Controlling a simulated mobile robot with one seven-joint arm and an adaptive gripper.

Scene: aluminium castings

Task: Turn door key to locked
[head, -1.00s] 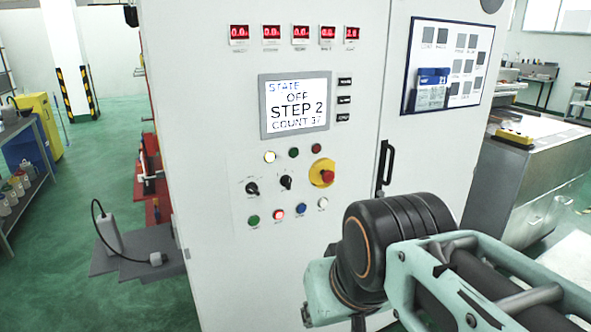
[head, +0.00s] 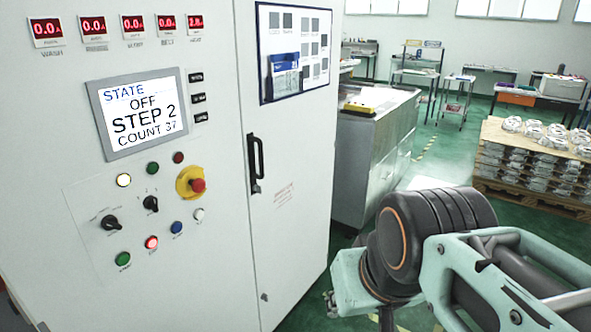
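The cabinet door (head: 296,220) is shut on the right part of the white control cabinet in the head view. It has a black handle (head: 255,160) with a small dark fitting at its lower end (head: 256,188), which may be the key lock; a key cannot be made out. Lower on the door is a small fitting (head: 264,297). My arm shows at the lower right, in front of and right of the door. My gripper is not in view.
The cabinet panel has a screen (head: 137,112) reading OFF, STEP 2, black selector knobs (head: 111,223), and a red emergency button (head: 197,185) on yellow. A metal bench (head: 372,150) stands right of the cabinet. A pallet of castings (head: 537,160) stands at far right.

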